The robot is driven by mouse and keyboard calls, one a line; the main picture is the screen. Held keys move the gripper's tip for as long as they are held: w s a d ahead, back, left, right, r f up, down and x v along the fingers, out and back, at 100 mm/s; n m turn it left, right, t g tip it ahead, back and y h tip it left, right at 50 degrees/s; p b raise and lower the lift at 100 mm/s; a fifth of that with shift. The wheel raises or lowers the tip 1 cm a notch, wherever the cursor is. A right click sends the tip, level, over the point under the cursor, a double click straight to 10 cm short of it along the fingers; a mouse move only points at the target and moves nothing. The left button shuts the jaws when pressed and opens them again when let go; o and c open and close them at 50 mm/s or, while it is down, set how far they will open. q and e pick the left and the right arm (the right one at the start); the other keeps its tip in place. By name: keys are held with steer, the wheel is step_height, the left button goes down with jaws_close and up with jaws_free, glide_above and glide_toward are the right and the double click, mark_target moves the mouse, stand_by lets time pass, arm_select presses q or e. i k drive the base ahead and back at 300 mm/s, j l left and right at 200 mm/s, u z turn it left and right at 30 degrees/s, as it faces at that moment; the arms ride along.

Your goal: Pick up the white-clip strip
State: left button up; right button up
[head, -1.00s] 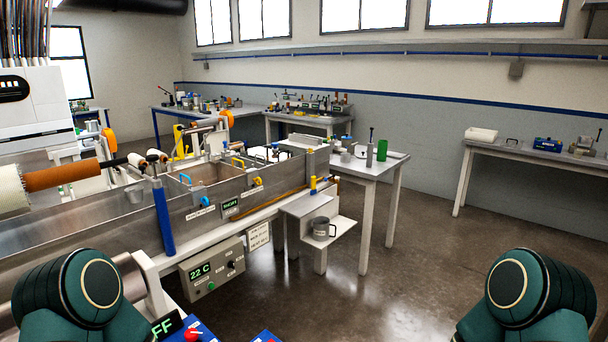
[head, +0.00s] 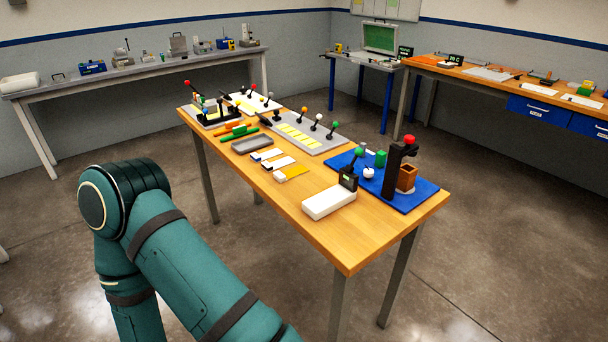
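Several small strips lie side by side on the wooden table. An orange strip with a white block at its near-left end (head: 292,173) looks like the white-clip strip, but it is too small to be sure. Beside it lie a white strip with a dark bluish end (head: 279,163) and another white strip with a blue part (head: 265,155). Neither gripper is in view; only a teal link of my arm shows in the left foreground.
The wooden table (head: 325,237) also bears a grey tray (head: 252,144), a white box (head: 329,202), a lever board (head: 300,133) and a blue mat (head: 415,202) with a black stand. A grey bench (head: 150,75) stands behind left. Open floor surrounds the table.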

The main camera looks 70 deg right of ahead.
mark_target(282, 177)
steer(key=i+z, duration=0.1)
steer(key=z, duration=3.2)
steer(key=i+j+z, duration=0.1)
steer(key=j+z, duration=0.9)
steer(key=j, duration=0.3)
steer(key=k+j+z, duration=0.2)
steer(key=j, duration=0.3)
steer(key=k+j+z, duration=0.1)
steer(key=j, duration=0.4)
steer(key=k+j, duration=0.1)
steer(key=j, duration=0.4)
steer(key=z, duration=0.05)
